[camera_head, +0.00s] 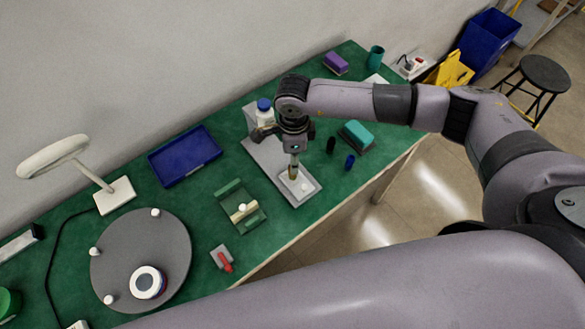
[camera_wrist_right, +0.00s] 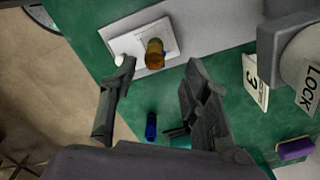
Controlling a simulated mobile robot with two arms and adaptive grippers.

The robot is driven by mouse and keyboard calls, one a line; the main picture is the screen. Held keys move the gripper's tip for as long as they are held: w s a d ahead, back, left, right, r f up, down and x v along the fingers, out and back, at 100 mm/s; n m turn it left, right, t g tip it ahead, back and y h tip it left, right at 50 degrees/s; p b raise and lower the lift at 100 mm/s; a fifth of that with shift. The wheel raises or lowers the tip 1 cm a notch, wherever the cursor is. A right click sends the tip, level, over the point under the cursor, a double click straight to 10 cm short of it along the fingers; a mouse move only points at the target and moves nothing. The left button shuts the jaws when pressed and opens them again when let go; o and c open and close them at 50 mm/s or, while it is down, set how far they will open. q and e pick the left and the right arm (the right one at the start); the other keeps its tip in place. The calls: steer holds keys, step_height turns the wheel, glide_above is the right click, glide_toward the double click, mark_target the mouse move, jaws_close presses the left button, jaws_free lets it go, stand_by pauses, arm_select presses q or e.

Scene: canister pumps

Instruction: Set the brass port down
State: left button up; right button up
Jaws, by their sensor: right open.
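The brass port (camera_head: 293,173) stands on a small white plate (camera_head: 303,187) at the near end of a grey board (camera_head: 262,155). In the right wrist view the port (camera_wrist_right: 154,54) shows its round end, with the white plate (camera_wrist_right: 128,43) around its foot. My right gripper (camera_head: 294,150) is directly above the port in the head view. Its fingers (camera_wrist_right: 159,66) are spread apart in the wrist view, with the port between and just beyond the tips; no contact shows. My left gripper is not in view.
A white bottle with a blue cap (camera_head: 264,112) stands behind the gripper. A teal-topped block (camera_head: 357,135) and a blue piece (camera_head: 349,162) lie to the right. A green fixture (camera_head: 240,207), blue tray (camera_head: 185,156) and grey turntable (camera_head: 130,245) are to the left.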

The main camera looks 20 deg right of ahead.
steer(key=f+p, duration=0.1)
steer(key=f, duration=0.1)
steer(key=f+p, duration=0.1)
steer(key=shift+s+a+f, duration=0.2)
steer(key=shift+s+f, duration=0.15)
steer(key=shift+s, duration=0.05)
steer(key=shift+f, duration=0.6)
steer(key=shift+c, duration=0.5)
jaws_close()
